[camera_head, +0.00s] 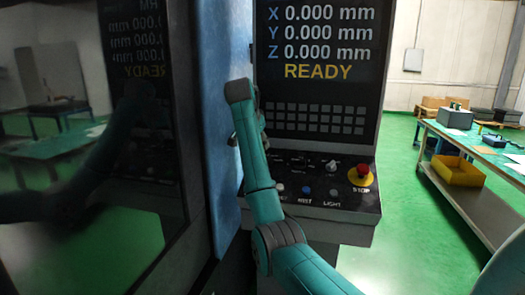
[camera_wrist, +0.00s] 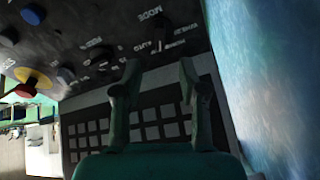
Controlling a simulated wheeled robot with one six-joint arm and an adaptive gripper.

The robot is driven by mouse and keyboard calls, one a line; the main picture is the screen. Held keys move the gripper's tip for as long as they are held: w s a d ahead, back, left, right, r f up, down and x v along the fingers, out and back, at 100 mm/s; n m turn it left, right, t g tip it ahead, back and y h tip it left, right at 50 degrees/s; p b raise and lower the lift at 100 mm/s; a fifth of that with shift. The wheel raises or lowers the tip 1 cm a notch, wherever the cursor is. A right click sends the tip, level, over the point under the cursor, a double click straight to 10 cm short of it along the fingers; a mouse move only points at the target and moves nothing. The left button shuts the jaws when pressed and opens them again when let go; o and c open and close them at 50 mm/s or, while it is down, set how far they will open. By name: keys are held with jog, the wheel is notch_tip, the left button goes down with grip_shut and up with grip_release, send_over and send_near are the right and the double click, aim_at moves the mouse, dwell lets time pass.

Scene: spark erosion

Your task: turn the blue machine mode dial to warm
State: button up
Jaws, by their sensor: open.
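The machine's control panel (camera_head: 345,205) is dark and sloped, below a screen reading READY. In the head view my arm covers its left part, and I cannot make out the mode dial there. In the wrist view the panel (camera_wrist: 95,25) is turned over, with the MODE label (camera_wrist: 150,14) near the top. Small dial markings (camera_wrist: 165,45) stand beside it, but the dial's pointer and setting are too dark to read. My gripper (camera_wrist: 158,72) is open and empty, its fingers spread below these markings in the picture. In the head view the gripper is mostly hidden behind my wrist.
A red and yellow STOP button (camera_head: 361,175) and a pale knob (camera_head: 331,166) sit on the panel right of my arm. A blue machine column (camera_head: 215,90) rises close on the left.

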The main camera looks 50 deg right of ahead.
jog(key=shift+v, duration=1.1)
